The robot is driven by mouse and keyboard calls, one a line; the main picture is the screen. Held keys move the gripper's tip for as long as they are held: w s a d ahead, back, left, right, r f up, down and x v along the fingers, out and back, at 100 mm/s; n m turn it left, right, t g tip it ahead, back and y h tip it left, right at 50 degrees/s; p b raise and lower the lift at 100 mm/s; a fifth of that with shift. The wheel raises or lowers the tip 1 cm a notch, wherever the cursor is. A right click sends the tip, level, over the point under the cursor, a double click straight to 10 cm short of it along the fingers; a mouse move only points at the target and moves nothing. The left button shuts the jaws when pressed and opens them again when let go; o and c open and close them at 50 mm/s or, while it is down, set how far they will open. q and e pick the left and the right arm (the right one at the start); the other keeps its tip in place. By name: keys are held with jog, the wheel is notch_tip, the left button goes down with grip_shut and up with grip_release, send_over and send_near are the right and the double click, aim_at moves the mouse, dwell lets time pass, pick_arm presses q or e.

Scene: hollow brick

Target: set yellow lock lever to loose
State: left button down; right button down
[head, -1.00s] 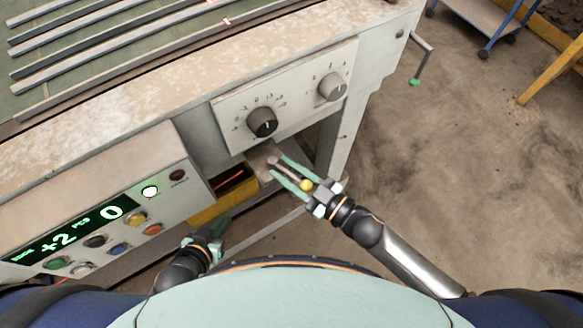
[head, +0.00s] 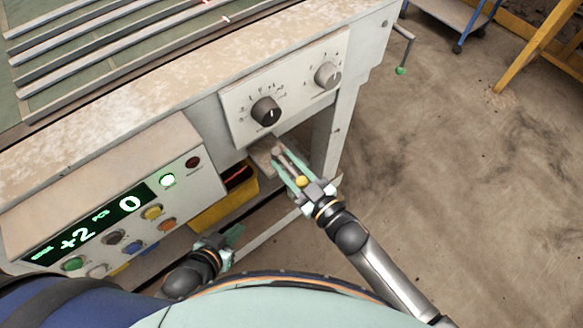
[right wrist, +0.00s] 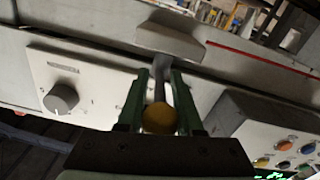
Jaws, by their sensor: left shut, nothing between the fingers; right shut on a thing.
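The lock lever is a grey rod with a yellow ball knob (head: 302,181), below the dial panel at the machine's front. In the right wrist view its yellow knob (right wrist: 159,118) sits between the green fingers, and its rod runs up to a pale block. My right gripper (head: 287,165) is shut on the lever, its fingers along both sides of the rod. My left gripper (head: 230,236) is shut and empty, low in front of the machine, to the left of the lever. The right wrist view (right wrist: 158,85) shows the right fingers close around the rod.
Above the lever is a panel with a black dial (head: 266,111) and a grey dial (head: 327,75). To the left is a button box with a green display (head: 92,229). A yellow bin (head: 222,207) sits under the machine.

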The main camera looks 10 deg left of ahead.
jog(key=shift+f, duration=0.15)
dwell(0.3)
jog(key=c, duration=0.9)
grip_release()
jog(key=shift+s, duration=0.1)
jog(key=v, duration=1.2)
jog(key=shift+s+d, duration=0.1)
jog(key=shift+s, duration=0.1)
